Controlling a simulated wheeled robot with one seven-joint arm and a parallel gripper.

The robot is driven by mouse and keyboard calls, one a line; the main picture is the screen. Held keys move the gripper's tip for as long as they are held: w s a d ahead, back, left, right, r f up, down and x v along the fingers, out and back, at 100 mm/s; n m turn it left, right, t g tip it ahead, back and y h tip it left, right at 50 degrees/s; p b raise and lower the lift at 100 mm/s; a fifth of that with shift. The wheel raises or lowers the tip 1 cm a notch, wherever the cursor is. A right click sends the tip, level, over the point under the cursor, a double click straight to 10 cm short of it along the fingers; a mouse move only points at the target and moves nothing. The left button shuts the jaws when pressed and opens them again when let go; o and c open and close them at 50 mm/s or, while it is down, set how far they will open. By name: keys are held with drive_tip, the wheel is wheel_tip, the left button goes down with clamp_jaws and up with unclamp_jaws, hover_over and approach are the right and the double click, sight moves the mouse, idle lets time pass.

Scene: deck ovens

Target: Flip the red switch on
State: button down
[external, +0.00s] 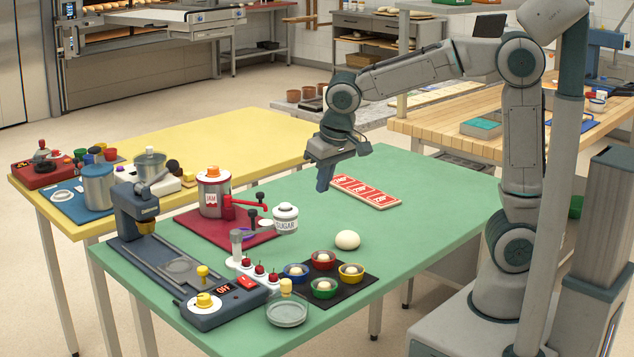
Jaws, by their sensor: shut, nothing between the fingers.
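The red switch (247,282) sits on the front control end of a dark blue machine (160,264) at the left of the green table. Beside the switch, a small display (223,289) reads OFF in red. A yellow knob (204,300) is on the same panel. My gripper (323,186) is shut and empty, pointing down above the far part of the green table. It is well behind and to the right of the switch, touching nothing that I can see.
On the green table (440,196) are a jam dispenser (213,195), a sugar jar (286,219), a white ball (347,240), several colored cups on a dark mat (365,281), cherries on a white stand (260,270), a glass dish (287,312) and a red card (366,191). The right side is clear.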

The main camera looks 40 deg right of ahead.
sight(244, 278)
drive_tip(key=a+f+t+b, duration=0.1)
drive_tip(key=a+f, duration=0.1)
drive_tip(key=a, duration=1.6)
drive_tip(key=shift+s+a+f+b, duration=0.25)
drive_tip(key=shift+a+f+b, duration=0.05)
drive_tip(key=shift+a+f, duration=0.1)
drive_tip(key=x, duration=1.4)
drive_tip(key=shift+p, duration=0.3)
drive_tip(key=shift+w+r, duration=0.1)
